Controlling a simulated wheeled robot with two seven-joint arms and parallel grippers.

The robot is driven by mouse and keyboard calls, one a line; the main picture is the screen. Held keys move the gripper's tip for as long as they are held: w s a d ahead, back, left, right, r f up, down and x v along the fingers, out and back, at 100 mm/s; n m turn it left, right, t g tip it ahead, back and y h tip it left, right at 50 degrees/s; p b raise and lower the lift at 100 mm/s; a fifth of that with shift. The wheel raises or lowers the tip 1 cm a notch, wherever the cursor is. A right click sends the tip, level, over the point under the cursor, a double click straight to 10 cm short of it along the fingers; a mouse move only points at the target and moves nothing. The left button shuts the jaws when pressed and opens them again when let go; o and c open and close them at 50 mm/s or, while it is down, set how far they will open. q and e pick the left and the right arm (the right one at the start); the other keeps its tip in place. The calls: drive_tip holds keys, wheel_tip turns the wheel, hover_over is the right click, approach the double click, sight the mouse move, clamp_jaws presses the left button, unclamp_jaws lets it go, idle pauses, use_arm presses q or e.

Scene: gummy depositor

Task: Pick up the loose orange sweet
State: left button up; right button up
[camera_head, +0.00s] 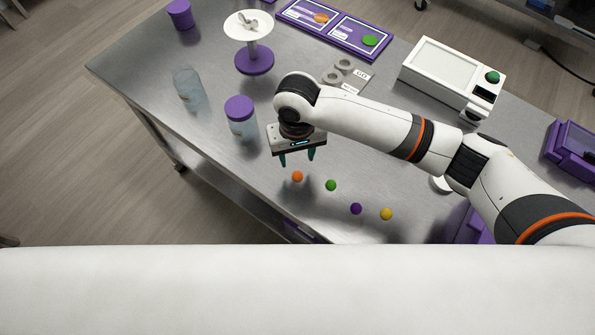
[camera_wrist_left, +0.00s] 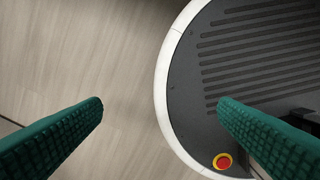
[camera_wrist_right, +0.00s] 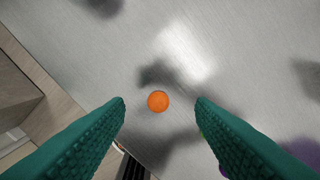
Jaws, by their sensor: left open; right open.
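The loose orange sweet (camera_head: 297,176) is a small ball on the steel table, at the left end of a row of sweets. My right gripper (camera_head: 297,160) is open and empty above the table, just beyond the sweet in the head view. In the right wrist view the orange sweet (camera_wrist_right: 158,102) shows centred between the two green fingers (camera_wrist_right: 160,105), apart from both. My left gripper (camera_wrist_left: 160,105) is open and empty over the floor and a dark ribbed base; it does not show in the head view.
Green (camera_head: 331,185), purple (camera_head: 356,208) and yellow (camera_head: 386,214) sweets lie to the right. A purple-lidded jar (camera_head: 240,118), a clear jar (camera_head: 188,90) and a white-topped stand (camera_head: 254,60) stand behind left. A white scale-like device (camera_head: 440,75) stands at the back right.

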sight(297, 173)
drive_tip(key=f, duration=0.2)
drive_tip(key=s+f, duration=0.1)
drive_tip(key=f, duration=0.1)
drive_tip(key=shift+d+f+p, duration=0.1)
drive_tip(key=shift+f+p, duration=0.1)
drive_tip(key=shift+p, duration=0.15)
drive_tip(key=shift+f, duration=0.25)
drive_tip(key=shift+c, duration=0.5)
use_arm(q)
drive_tip(key=shift+w+r, duration=0.45)
drive_tip(key=shift+w, duration=0.3)
use_arm(e)
drive_tip(key=c, duration=1)
